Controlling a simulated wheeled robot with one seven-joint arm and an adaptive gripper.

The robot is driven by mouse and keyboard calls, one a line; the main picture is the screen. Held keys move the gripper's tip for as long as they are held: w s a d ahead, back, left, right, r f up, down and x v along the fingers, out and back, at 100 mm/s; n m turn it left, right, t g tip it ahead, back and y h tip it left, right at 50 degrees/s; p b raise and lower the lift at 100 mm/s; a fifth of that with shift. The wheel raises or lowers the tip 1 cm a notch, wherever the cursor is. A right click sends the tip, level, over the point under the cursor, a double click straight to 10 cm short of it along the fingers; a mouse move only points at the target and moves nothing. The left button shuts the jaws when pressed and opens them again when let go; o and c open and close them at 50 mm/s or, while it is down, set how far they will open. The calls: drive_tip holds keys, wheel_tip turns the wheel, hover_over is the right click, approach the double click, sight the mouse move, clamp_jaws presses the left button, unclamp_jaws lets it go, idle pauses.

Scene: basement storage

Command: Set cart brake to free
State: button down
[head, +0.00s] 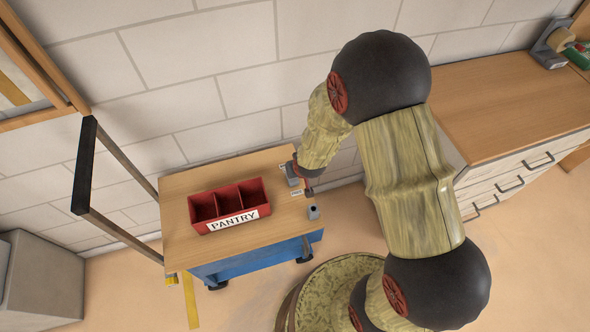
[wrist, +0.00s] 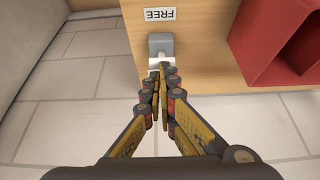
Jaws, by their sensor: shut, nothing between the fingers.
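The cart (head: 183,183) has a wooden top, a blue body and a dark handle frame (head: 86,165) at its left. At the right end of its top sits a small grey brake block (head: 292,173), also in the wrist view (wrist: 161,44), beside an upside-down label reading FREE (wrist: 160,14). A pale metal piece (wrist: 154,63) shows at the block's near side, partly hidden by my fingers. My gripper (wrist: 160,70) is shut and empty, its tips right at that piece; contact cannot be told. In the head view my gripper (head: 307,188) is small and partly hidden.
A red divided bin marked PANTRY (head: 230,204) stands on the cart top. A small grey holder (head: 314,212) sits at the cart's front right corner. A wooden-topped drawer cabinet (head: 500,100) stands right, a grey box (head: 42,275) left. The block wall (head: 200,95) is close behind.

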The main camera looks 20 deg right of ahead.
drive_tip(key=shift+w+r, duration=0.35)
drive_tip(key=shift+w, duration=0.05)
drive_tip(key=s+f+p+v, duration=0.1)
drive_tip(key=p+v, duration=0.3)
drive_tip(key=v, duration=0.5)
drive_tip(key=shift+s+p, duration=0.3)
drive_tip(key=shift+s, duration=0.1)
drive_tip(key=shift+r, duration=0.1)
